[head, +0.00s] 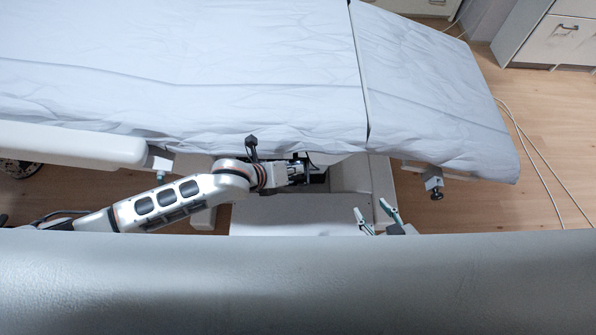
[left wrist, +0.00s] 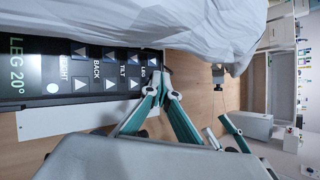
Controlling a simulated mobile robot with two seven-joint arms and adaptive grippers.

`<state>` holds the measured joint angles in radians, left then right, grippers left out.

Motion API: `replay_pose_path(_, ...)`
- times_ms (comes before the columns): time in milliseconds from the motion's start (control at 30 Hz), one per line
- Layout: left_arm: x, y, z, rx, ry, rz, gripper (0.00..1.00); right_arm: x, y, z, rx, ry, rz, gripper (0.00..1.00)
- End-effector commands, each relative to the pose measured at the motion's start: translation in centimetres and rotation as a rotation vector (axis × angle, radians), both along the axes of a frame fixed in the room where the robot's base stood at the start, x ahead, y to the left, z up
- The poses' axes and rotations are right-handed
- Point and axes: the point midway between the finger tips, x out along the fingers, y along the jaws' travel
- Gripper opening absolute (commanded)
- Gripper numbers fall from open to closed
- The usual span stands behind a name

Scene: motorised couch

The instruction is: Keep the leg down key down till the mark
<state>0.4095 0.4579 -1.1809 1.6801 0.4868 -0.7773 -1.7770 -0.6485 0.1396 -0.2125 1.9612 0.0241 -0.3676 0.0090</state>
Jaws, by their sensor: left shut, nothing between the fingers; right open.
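The control panel (left wrist: 100,72) appears sideways in the left wrist view, with arrow keys labelled HEIGHT, BACK, TILT and LEG. Its display (left wrist: 17,70) reads LEG 20°. My left gripper (left wrist: 163,78) is shut and empty, its tips at the lower LEG key, which they largely cover. I cannot tell whether the tips press it. In the head view my left gripper (head: 308,172) is at the couch's near edge, and the panel is not readable. The couch's leg section (head: 435,85) is at the right, under a pale sheet. My right gripper (head: 370,208) is open and empty. I make out no mark.
The sheeted main section of the couch (head: 190,60) fills the upper left. A clamp (head: 433,184) hangs below the leg section. Cables (head: 535,150) lie on the wooden floor (head: 555,115) at the right, near a white cabinet (head: 550,40).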

Motion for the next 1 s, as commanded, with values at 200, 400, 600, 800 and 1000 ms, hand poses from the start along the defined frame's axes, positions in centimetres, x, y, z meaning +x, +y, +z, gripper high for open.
replay_pose_path(200,0.0,0.0,-0.1,0.001,0.001,0.000,0.00,0.0,0.0,0.0,0.000,0.000,0.000,0.44)
replay_pose_path(400,0.0,0.0,0.1,0.001,0.001,0.000,0.00,0.0,0.0,0.1,0.000,0.000,0.000,0.44)
replay_pose_path(600,0.1,0.1,0.9,0.001,-0.001,0.000,0.00,0.0,0.0,1.1,0.000,-0.001,0.000,0.44)
replay_pose_path(800,0.0,0.0,1.6,0.001,0.000,0.000,0.00,0.1,0.0,2.1,0.001,-0.002,0.000,0.44)
replay_pose_path(1000,0.0,0.0,1.5,0.001,0.000,0.001,0.00,0.1,0.0,2.1,0.000,-0.003,0.000,0.44)
